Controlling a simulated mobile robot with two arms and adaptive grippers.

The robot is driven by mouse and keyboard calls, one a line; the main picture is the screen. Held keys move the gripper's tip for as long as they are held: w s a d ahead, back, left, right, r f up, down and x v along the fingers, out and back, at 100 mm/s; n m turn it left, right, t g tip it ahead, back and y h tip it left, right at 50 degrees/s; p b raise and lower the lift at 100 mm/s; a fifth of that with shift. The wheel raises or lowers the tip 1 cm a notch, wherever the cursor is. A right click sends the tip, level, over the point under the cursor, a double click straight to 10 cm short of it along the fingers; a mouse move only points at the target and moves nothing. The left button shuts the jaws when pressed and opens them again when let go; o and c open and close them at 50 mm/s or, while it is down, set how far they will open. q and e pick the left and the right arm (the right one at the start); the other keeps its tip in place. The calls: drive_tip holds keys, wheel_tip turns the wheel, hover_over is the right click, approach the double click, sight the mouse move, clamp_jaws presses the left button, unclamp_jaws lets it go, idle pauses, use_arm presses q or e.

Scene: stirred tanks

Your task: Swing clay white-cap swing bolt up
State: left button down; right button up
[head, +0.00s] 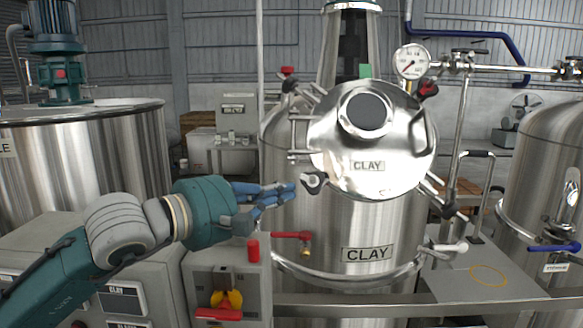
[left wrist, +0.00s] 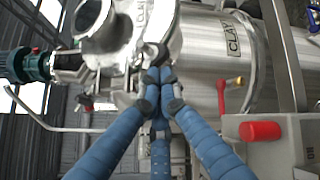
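The clay tank (head: 325,225) is a steel vessel labelled CLAY, with a round CLAY lid (head: 345,130) on its front. At the lid's lower left is a swing bolt with a dark and white cap (head: 313,182), hanging outward. In the left wrist view a pale cap (left wrist: 150,50) shows just beyond the fingertips. My left gripper (head: 292,190) has blue fingers pointing right, just left of the cap and apparently short of it. In the left wrist view its fingertips (left wrist: 160,77) are together, with nothing visible between them. My right gripper is out of view.
Other bolts with red (head: 428,88) and black (head: 449,210) caps surround the lid. A red-handled valve (head: 290,235) sits below my fingers. A control box with a red button (head: 253,251) stands below left. A pressure gauge (head: 412,61) is above the lid.

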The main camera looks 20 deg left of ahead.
sight(310, 181)
use_arm(q)
drive_tip(key=shift+w+d+r+p, duration=0.2)
drive_tip(key=shift+w+d, duration=0.05)
drive_tip(key=shift+d, duration=0.25)
drive_tip(key=shift+w+d+r+p, duration=0.15)
drive_tip(key=shift+w+d+p, duration=0.05)
drive_tip(key=shift+d, duration=0.25)
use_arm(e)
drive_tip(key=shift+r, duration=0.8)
use_arm(q)
drive_tip(key=shift+a, duration=0.1)
drive_tip(key=shift+w+d+r+b, duration=0.2)
drive_tip(key=shift+d+r+b, duration=0.1)
drive_tip(key=shift+d+r, duration=0.3)
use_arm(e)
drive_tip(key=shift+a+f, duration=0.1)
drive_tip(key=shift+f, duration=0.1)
